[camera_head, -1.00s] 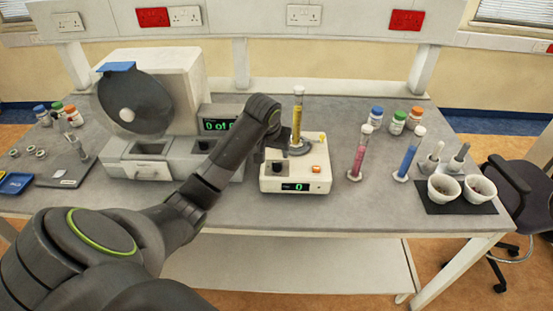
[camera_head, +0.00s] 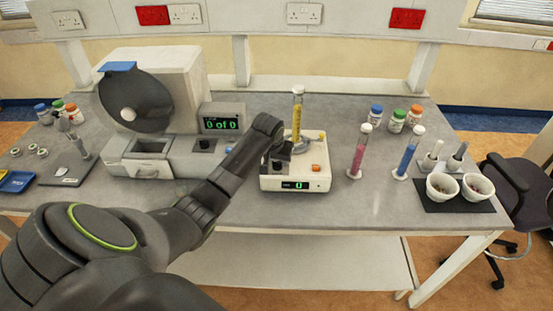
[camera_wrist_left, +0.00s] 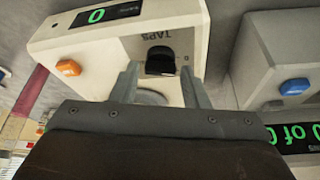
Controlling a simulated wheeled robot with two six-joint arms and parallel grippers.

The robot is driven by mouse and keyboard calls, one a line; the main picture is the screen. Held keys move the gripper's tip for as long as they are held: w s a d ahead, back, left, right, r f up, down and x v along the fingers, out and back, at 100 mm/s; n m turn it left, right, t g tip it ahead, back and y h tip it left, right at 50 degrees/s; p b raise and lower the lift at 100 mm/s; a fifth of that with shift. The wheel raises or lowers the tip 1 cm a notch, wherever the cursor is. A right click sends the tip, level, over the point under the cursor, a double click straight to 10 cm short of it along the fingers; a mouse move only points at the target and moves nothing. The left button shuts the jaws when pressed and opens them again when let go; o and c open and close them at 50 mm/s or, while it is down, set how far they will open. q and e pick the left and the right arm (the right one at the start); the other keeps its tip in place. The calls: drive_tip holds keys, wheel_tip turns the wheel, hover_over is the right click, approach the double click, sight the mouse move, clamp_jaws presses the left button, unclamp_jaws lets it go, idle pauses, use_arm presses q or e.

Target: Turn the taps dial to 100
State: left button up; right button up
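The white tap machine (camera_head: 322,172) stands mid-bench, its green display (camera_head: 295,185) reading 0. In the left wrist view, its black dial (camera_wrist_left: 160,61), labelled TAPS, is on the front panel, with an orange button (camera_wrist_left: 68,67) on the same panel. In the head view the dial is largely hidden by my gripper. My left gripper (camera_wrist_left: 160,83) is open, its two fingers on either side of the dial's line, with the dial just beyond the tips. It also shows over the machine's left part in the head view (camera_head: 279,153). My right gripper is out of view.
A yellow-filled cylinder (camera_head: 298,118) stands upright on the machine, close to my gripper. A larger grey machine (camera_head: 180,153) with a display stands to the left. Pink (camera_head: 360,152) and blue (camera_head: 405,160) cylinders stand to the right. The bench front is clear.

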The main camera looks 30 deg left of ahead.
use_arm(q)
drive_tip(key=c, duration=0.7)
drive_tip(key=shift+o, duration=0.2)
drive_tip(key=shift+r, duration=0.1)
